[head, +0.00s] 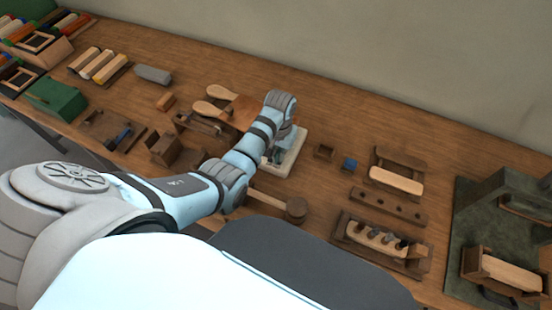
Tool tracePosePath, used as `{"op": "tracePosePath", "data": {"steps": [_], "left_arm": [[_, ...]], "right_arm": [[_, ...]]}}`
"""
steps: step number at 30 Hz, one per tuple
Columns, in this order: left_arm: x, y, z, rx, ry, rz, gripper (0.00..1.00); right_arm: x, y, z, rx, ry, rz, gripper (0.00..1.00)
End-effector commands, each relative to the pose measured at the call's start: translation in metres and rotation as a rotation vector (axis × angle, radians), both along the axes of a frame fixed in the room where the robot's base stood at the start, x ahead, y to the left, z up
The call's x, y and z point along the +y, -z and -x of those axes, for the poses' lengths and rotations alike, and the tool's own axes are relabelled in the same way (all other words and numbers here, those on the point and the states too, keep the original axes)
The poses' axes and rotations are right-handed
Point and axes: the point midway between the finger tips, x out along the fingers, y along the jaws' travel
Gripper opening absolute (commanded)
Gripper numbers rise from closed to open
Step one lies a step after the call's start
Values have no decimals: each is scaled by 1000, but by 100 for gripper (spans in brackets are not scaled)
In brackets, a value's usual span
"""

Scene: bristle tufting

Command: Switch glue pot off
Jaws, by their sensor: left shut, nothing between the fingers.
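A pale square base with a raised rim (293,160) stands on the bench in the middle of the head view. It may be part of the glue pot, but my left arm covers much of it. No switch can be made out. My left gripper (274,157) points down over this base, shut and empty. Its fingertips are small and dark here, and I cannot tell whether they touch anything. My right gripper is out of view.
A wooden mallet (296,209) lies right of my left forearm. A brush block in a wooden holder (397,180) is farther right. Two wooden paddles (208,108) lie left.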

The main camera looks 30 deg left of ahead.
Motion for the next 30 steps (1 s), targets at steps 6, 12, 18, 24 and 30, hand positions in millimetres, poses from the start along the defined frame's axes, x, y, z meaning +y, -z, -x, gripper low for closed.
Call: {"op": "tracePosePath", "data": {"steps": [6,12,18,24,30], "left_arm": [[0,4,0,0,0,0,0],[0,7,0,1,0,0,0],[0,10,0,1,0,0,0],[0,10,0,1,0,0,0],[0,-12,0,0,0,0,0]], "right_arm": [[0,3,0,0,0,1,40],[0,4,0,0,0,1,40],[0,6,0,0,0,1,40],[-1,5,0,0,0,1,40],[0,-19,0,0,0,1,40]]}}
